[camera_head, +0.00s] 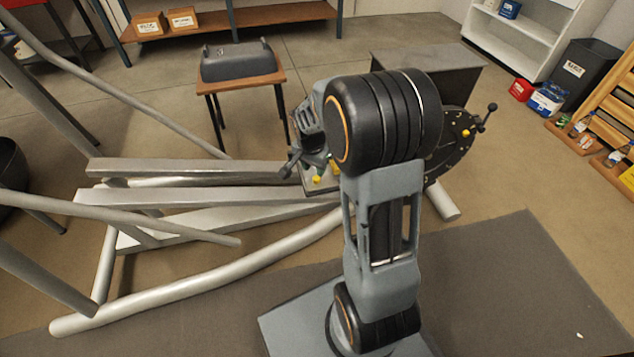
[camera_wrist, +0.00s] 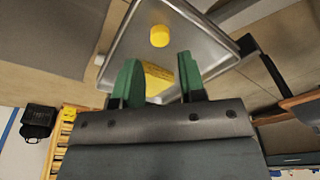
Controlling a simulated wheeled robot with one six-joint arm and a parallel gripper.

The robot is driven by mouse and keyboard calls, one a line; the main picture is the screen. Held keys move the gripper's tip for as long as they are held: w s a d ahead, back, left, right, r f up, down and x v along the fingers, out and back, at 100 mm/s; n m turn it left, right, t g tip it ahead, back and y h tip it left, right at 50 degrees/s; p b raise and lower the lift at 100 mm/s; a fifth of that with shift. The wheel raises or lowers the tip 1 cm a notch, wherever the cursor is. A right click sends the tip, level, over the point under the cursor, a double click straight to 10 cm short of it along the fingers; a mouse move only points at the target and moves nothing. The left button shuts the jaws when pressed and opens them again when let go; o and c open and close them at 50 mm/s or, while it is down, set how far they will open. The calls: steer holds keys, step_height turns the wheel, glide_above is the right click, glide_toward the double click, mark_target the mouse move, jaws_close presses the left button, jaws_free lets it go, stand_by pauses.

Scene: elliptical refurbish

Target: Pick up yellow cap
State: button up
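In the wrist view, a short round yellow cap (camera_wrist: 160,36) sits on a shallow grey metal tray (camera_wrist: 205,48). A second yellow piece (camera_wrist: 157,76), flat-faced, shows between my fingers; its lower part is hidden by my gripper. My gripper (camera_wrist: 158,77) has two green fingertips set apart with a gap. It points toward the tray, and the round cap lies beyond the fingertips. I see no grip on either yellow piece. In the head view, small yellow spots (camera_head: 317,180) show beside my arm near the machine's middle; my arm hides much of that area.
A grey metal frame with long tubes (camera_head: 200,278) fills the left. A round black disc with a crank (camera_head: 459,135) stands right of my arm. A small wooden table (camera_head: 240,80) with a grey cover is behind. Shelves and bins line the walls.

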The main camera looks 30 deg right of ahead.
mark_target(316, 178)
steer(key=shift+w+d+f+b, duration=0.15)
steer(key=shift+f+b, duration=0.4)
steer(key=shift+f, duration=0.4)
steer(key=shift+d+f+b, duration=0.1)
steer(key=shift+f+b, duration=0.4)
steer(key=shift+f, duration=0.4)
steer(key=shift+w+d+f+b, duration=0.15)
steer(key=shift+f+b, duration=0.4)
steer(key=shift+f, duration=0.4)
steer(key=shift+r, duration=0.1)
jaws_close()
